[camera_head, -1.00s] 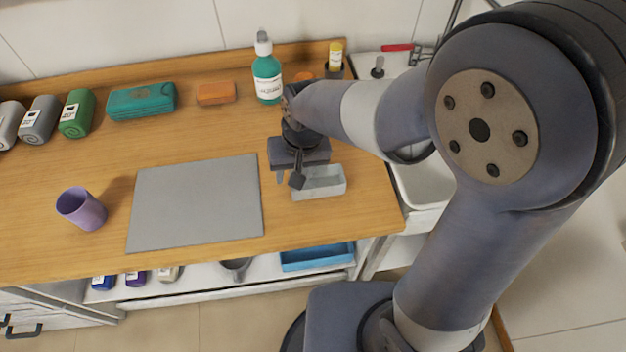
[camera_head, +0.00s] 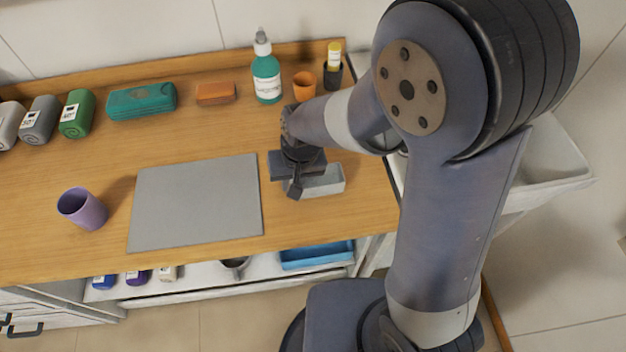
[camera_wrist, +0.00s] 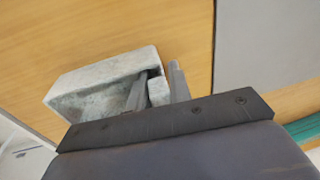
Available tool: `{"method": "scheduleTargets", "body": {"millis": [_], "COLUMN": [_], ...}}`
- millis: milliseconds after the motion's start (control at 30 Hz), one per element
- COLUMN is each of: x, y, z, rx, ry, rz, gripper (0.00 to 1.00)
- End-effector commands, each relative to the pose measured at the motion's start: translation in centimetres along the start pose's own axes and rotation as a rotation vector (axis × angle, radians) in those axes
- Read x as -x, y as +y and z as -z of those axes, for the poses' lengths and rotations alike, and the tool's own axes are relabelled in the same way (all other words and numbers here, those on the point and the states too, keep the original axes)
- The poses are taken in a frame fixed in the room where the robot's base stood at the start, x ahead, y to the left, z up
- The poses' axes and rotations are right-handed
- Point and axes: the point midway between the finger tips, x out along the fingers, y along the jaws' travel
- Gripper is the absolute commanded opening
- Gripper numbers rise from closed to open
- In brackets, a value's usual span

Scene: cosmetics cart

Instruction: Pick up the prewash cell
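A small grey, stone-like open box, which I take to be the prewash cell (camera_head: 325,182), stands on the wooden counter right of the grey mat. It also shows in the wrist view (camera_wrist: 105,85), its hollow facing up. My gripper (camera_head: 295,188) is down at the box's left end. In the wrist view my gripper (camera_wrist: 160,75) has one finger inside the hollow and one outside, with the end wall between them. The fingers look apart, and I see no clear firm contact with the wall. My gripper hides part of the box's left end.
The grey mat (camera_head: 195,203) lies left of the box. A purple cup (camera_head: 82,208) stands farther left. A teal bottle (camera_head: 267,72), an orange cup (camera_head: 304,86) and a black holder (camera_head: 332,75) stand behind. A blue tray (camera_head: 317,255) is on the shelf below.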

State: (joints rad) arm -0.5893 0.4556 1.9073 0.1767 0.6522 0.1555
Motion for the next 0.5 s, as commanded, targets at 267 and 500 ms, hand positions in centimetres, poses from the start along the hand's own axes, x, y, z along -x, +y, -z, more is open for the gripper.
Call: {"method": "scheduleTargets", "body": {"millis": [267,500], "x": [0.00,-0.01], "y": [0.00,0.00], "z": [0.00,-0.01], "rx": [0.000,0.000], "ry": [0.000,0.000], "rz": [0.000,0.000], "gripper": [0.00,0.00]}}
